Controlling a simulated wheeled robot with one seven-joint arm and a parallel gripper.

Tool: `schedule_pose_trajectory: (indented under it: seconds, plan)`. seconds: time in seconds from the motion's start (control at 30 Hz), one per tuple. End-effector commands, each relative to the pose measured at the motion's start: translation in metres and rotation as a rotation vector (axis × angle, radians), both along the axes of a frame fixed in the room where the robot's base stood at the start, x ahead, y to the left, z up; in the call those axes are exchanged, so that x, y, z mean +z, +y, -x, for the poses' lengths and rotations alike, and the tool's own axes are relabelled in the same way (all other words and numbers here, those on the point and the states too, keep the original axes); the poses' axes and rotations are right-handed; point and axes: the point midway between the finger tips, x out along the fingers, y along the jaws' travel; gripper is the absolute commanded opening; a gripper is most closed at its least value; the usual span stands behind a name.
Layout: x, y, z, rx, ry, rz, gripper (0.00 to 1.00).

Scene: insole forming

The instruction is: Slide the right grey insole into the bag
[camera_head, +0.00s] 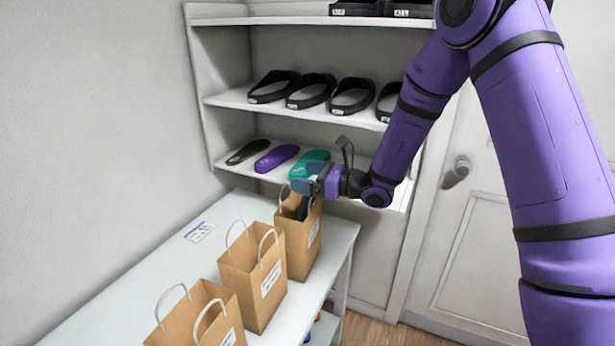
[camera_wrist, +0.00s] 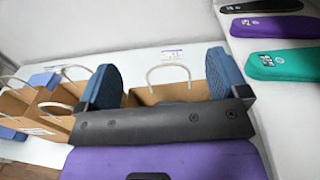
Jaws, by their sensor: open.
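My gripper (camera_head: 306,180) is at the mouth of the farthest brown paper bag (camera_head: 299,246). In the wrist view its two blue fingers (camera_wrist: 165,84) are spread wide, with nothing held between them. That bag (camera_wrist: 160,93) shows between the fingers, its white handle standing behind. A dark shape (camera_head: 303,209) shows at the bag's opening below my gripper; I cannot tell whether it is the grey insole or part of my gripper. No insole is clearly recognisable as the right grey one. The bag's inside is mostly hidden by my gripper.
Two more bags, a middle one (camera_head: 252,283) and a near one (camera_head: 205,322), stand on the white table (camera_head: 120,300). A printed card (camera_head: 199,232) lies behind them. Black (camera_head: 247,152), purple (camera_head: 277,159) and teal (camera_head: 309,163) insoles lie on the lower shelf, close behind my gripper.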

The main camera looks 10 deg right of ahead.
Motion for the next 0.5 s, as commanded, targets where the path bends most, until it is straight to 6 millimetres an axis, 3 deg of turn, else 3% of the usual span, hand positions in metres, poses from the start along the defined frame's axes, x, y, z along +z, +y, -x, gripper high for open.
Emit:
schedule_pose_trajectory:
  seconds: [0.17,0.5]
  plan:
    - [0.000,-0.011,0.005,-0.002,0.000,0.000,0.93]
    - [0.001,-0.065,0.035,-0.004,0.001,0.000,0.93]
